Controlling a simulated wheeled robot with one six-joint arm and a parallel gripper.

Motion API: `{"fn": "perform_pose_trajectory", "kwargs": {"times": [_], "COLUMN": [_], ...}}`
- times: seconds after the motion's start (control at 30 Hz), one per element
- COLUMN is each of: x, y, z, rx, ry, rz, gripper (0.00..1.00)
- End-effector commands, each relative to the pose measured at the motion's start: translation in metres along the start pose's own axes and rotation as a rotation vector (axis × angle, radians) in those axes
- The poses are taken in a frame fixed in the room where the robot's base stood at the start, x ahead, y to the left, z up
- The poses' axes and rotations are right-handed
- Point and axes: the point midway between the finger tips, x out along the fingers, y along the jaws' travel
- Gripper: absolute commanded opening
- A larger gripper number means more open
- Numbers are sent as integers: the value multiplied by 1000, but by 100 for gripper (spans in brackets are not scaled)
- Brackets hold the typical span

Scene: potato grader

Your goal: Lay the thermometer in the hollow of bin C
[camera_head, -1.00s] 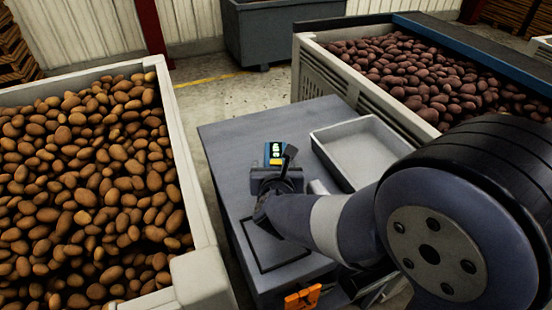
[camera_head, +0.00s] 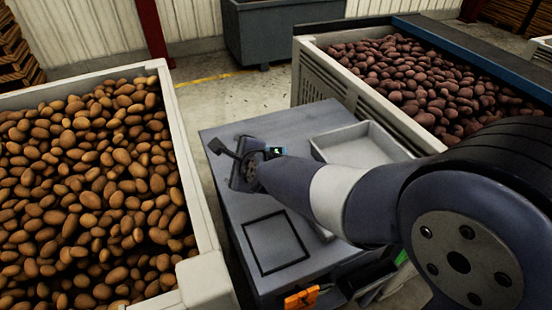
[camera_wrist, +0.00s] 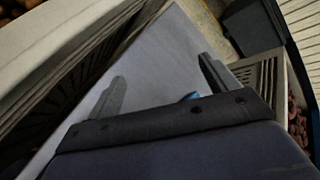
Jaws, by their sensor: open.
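The thermometer, a small blue device with a lit display (camera_head: 276,150), lies on the grey table (camera_head: 222,203), mostly hidden behind my gripper in the head view. A sliver of blue (camera_wrist: 190,96) shows past the gripper's body in the wrist view. My gripper (camera_head: 238,152) is over the table, just left of the thermometer. Its two fingers (camera_wrist: 163,75) stand apart with nothing between them but a view of the tabletop. One bin of brown potatoes (camera_head: 184,145) is at left and one of reddish potatoes (camera_head: 350,88) at back right. No letters are readable, so I cannot tell which is bin C.
An empty light-grey tray (camera_head: 345,134) sits on the table's right side. A black square outline (camera_head: 262,218) marks the tabletop's front part, which is clear. An orange item (camera_head: 301,299) is at the table's front. A dark grey container (camera_head: 262,37) stands behind.

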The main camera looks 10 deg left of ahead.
Motion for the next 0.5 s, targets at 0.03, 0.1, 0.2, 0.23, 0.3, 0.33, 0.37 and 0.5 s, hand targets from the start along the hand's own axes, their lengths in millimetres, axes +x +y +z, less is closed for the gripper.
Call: {"fn": "perform_pose_trajectory", "kwargs": {"times": [0.03,0.1,0.2,0.23,0.3,0.33,0.37,0.5], "x": [0,0,-2,-3,-6,-8,-11,-23], "y": [-6,-8,-12,-14,-20,-23,-26,-41], "z": [3,3,-4,-7,-16,-21,-27,-52], "rx": [-134,-333,-617,-701,-892,-973,-1052,-1361], "ry": [-1,-3,0,2,7,9,12,23], "rz": [44,110,211,242,319,353,389,552], "gripper": [82,82,82,82,82,82,82,82]}}
